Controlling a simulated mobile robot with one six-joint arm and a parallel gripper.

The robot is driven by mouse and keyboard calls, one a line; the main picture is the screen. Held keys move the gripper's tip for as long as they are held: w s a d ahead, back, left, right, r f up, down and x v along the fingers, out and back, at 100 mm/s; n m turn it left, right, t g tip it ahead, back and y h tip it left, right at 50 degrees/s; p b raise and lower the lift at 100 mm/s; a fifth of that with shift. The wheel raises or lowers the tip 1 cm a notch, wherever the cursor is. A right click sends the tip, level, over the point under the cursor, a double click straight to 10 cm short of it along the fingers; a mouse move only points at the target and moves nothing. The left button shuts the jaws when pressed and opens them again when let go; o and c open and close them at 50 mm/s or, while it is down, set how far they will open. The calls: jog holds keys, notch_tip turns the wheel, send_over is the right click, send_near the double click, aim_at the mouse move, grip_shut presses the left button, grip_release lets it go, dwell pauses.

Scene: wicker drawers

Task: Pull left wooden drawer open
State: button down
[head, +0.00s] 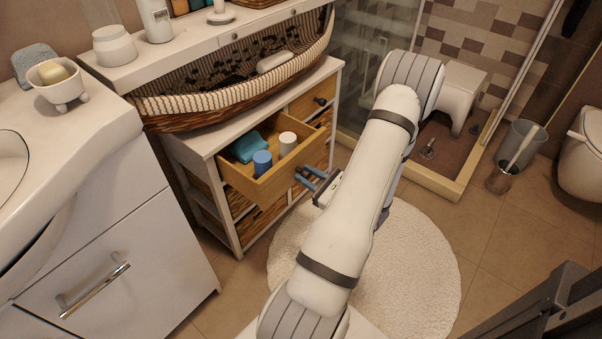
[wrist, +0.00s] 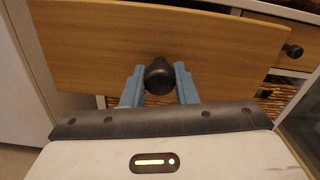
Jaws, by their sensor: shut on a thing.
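The left wooden drawer (head: 262,190) is pulled out of the white cabinet (head: 205,141) in the head view. It holds a teal cloth (head: 248,147), a blue cup-like item (head: 262,163) and a white one (head: 287,142). Its front (wrist: 90,50) fills much of the wrist view. My gripper (wrist: 159,78) is shut on the dark round knob (wrist: 159,76), one blue finger on each side. In the head view my gripper (head: 308,177) is at the drawer front, and the knob is hard to make out there.
A right drawer (head: 304,106) is shut, with its own dark knob (wrist: 292,50). A wicker basket (head: 170,108) sits on the cabinet. A white washbasin unit (head: 110,240) stands at left. A round white rug (head: 425,255) lies on the tiled floor.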

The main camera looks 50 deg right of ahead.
jog(key=c, duration=1.1)
grip_release()
jog(key=shift+c, duration=0.2)
jog(key=shift+s, duration=0.1)
jog(key=s+p, duration=0.1)
jog(key=s, duration=0.6)
jog(key=shift+s+d+p, duration=0.25)
jog(key=shift+s+p, duration=0.05)
jog(key=shift+p, duration=0.1)
